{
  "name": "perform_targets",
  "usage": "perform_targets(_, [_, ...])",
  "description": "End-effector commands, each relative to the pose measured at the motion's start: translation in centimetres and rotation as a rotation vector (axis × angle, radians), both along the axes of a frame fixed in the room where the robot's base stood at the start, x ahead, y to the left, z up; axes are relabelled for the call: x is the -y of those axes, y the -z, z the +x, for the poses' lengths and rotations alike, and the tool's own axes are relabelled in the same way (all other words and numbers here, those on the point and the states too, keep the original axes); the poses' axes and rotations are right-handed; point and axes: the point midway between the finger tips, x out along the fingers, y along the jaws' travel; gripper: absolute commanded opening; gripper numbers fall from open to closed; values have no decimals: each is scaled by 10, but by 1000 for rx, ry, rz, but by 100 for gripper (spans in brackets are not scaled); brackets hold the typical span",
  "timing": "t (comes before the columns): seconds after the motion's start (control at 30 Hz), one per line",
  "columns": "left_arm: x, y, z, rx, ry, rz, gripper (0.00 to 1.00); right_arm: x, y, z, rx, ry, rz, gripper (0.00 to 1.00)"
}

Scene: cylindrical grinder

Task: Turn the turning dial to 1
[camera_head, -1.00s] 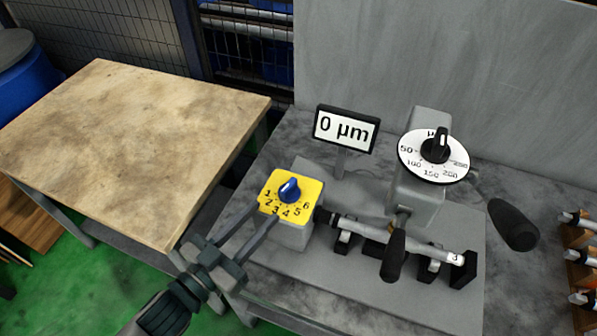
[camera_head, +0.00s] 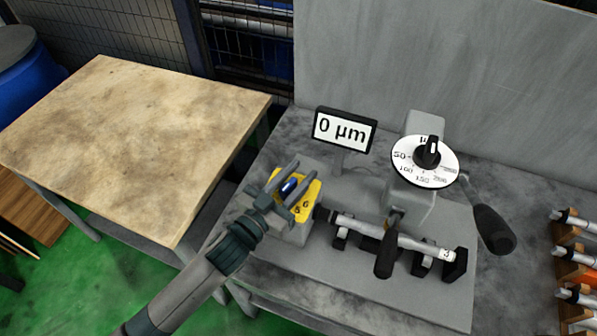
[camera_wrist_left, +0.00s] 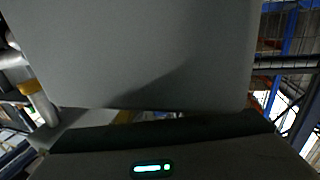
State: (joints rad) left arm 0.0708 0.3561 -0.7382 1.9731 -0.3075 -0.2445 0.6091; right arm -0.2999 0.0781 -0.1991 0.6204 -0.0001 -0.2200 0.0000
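The gripper hides the plate's low numbers, and only the 5 and 6 side shows. The left wrist view shows mostly a plain grey surface, not the knob. My right gripper is not in view.
A display reading 0 µm (camera_head: 344,130) stands behind the dial. A white round scale with a black knob (camera_head: 424,160) is to the right. A shaft (camera_head: 390,234) lies in holders in front. A bare wooden-topped table (camera_head: 130,140) is at the left.

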Motion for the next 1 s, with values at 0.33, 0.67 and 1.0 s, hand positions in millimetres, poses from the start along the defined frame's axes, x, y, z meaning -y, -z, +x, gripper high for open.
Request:
perform_targets(0.33, [0,0,0,-1,0,1,14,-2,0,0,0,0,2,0])
perform_targets(0.67, [0,0,0,-1,5,1,0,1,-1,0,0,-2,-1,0])
perform_targets(1.0, [1,0,-1,0,87,4,0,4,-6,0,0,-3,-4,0])
